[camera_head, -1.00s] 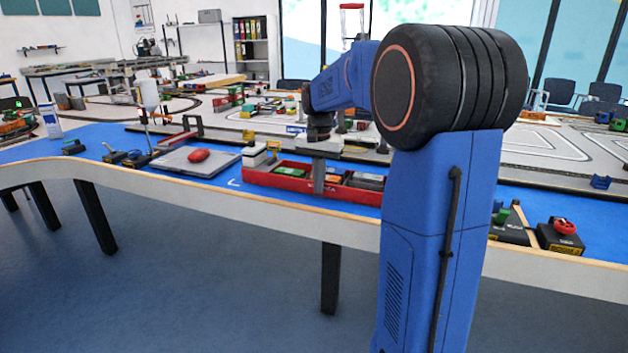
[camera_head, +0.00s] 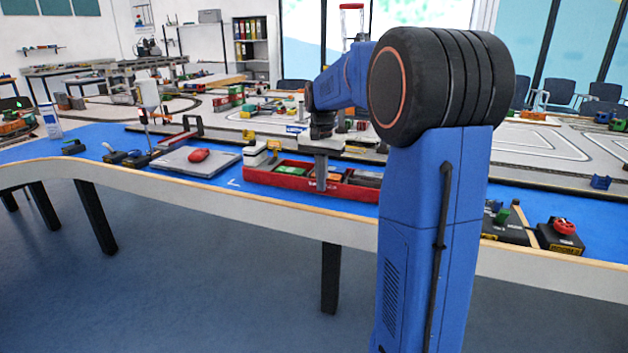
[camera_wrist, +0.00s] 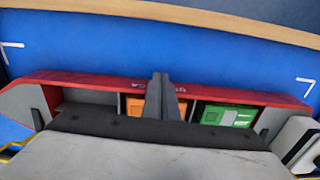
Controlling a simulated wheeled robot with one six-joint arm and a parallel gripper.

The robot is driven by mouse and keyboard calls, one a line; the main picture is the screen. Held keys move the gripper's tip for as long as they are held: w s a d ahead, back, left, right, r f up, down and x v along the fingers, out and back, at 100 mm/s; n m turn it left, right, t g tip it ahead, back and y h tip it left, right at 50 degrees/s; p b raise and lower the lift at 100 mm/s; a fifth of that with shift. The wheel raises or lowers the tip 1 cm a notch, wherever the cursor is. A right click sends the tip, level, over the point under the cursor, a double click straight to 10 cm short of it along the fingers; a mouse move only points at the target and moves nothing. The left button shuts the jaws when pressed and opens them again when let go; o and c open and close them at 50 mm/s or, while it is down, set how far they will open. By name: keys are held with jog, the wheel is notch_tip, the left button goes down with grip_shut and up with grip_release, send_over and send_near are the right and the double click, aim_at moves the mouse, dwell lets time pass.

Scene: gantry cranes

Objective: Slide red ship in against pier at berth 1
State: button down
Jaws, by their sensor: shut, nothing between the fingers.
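The red ship (camera_head: 275,185) lies lengthwise on the blue water surface near the table's front, carrying grey, orange (camera_wrist: 143,106) and green (camera_wrist: 228,115) containers. In the wrist view its red side wall (camera_wrist: 85,78) runs across the picture. My gripper (camera_head: 321,186) is shut and empty, pointing down at the middle of the ship's near side. In the wrist view its fingers (camera_wrist: 165,88) overlap that wall and hide part of its lettering. I cannot tell whether they touch it. The grey pier edge (camera_head: 225,144) runs behind the ship, partly hidden by my arm.
White corner marks (camera_wrist: 12,45) lie on the blue surface on the near side, with the wooden table edge (camera_wrist: 220,18) beyond. A grey pad with a red object (camera_head: 198,155) is left of the ship. A box with a red button (camera_head: 563,227) stands at the right.

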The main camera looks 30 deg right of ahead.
jog(key=shift+w+d, duration=1.6)
jog(key=shift+d, duration=0.55)
jog(key=shift+w+d, duration=1.55)
jog(key=shift+d, duration=0.6)
jog(key=shift+w+d, duration=1.6)
jog(key=shift+d, duration=0.55)
jog(key=shift+s+a+r, duration=0.1)
jog(key=shift+s+a, duration=0.05)
jog(key=shift+a, duration=0.05)
jog(key=shift+s+a+r, duration=0.15)
jog(key=shift+s+a, duration=0.05)
jog(key=shift+a, duration=0.05)
notch_tip(320, 180, up, 10)
jog(key=shift+a, duration=0.1)
